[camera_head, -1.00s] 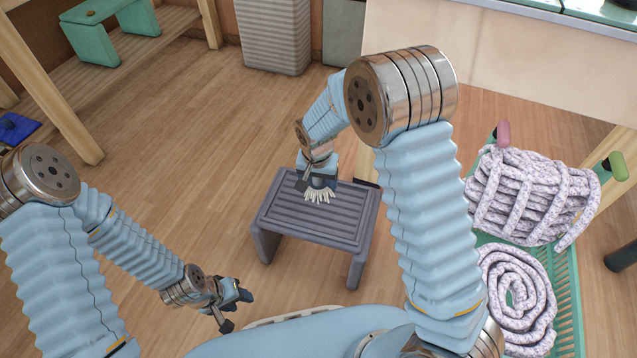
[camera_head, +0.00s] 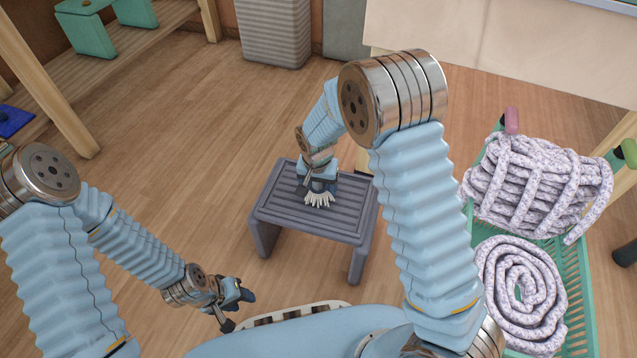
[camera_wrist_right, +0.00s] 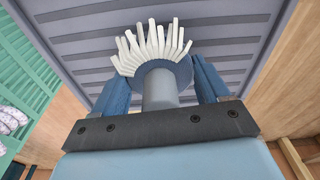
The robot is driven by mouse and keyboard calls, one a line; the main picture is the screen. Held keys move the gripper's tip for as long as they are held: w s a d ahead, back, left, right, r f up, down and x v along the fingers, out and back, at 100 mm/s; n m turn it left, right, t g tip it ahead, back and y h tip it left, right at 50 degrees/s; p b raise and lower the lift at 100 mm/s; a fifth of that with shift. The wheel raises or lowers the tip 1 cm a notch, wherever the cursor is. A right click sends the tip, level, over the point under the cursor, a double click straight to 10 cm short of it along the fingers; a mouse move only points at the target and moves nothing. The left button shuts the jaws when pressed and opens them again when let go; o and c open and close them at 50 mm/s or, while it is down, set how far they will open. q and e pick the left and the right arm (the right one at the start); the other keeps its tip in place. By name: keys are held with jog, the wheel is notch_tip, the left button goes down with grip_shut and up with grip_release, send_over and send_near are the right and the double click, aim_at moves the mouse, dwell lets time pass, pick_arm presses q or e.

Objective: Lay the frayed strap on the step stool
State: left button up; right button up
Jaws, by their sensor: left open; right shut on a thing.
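The grey step stool (camera_head: 275,215) with a ribbed top stands on the floor at the middle of the head view. My right gripper (camera_head: 319,184) is over its top, shut on a brush-like thing (camera_head: 319,200) with white bristles. In the right wrist view, the bristles (camera_wrist_right: 153,45) fan out from a blue-grey collar, with a grey stem between the fingers. The stool's ribbed top (camera_wrist_right: 230,50) lies behind it; I cannot tell whether they touch. I see nothing clearly recognisable as a strap. My left gripper (camera_head: 235,305) is open and empty, to the lower left of the stool.
A green crate (camera_head: 575,270) at the right has two coils of speckled rope, one bundled (camera_head: 535,190) and one spiral (camera_head: 520,295). A pale slotted thing (camera_head: 295,315) lies at the bottom edge. A ribbed bin (camera_head: 273,35) stands behind. The floor left of the stool is clear.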

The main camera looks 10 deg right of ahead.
aim_at(317, 192)
jog(key=shift+f+b, duration=0.35)
jog(key=shift+f, duration=0.1)
dwell(0.5)
jog(key=o, duration=1.3)
jog(key=r+p, duration=0.1)
jog(key=r, duration=0.3)
jog(key=s+r+p, duration=0.1)
jog(key=r, duration=0.4)
jog(key=r+p, duration=0.1)
jog(key=r, duration=0.3)
jog(key=shift+s+a+r, duration=0.25)
jog(key=shift+a+r, duration=0.1)
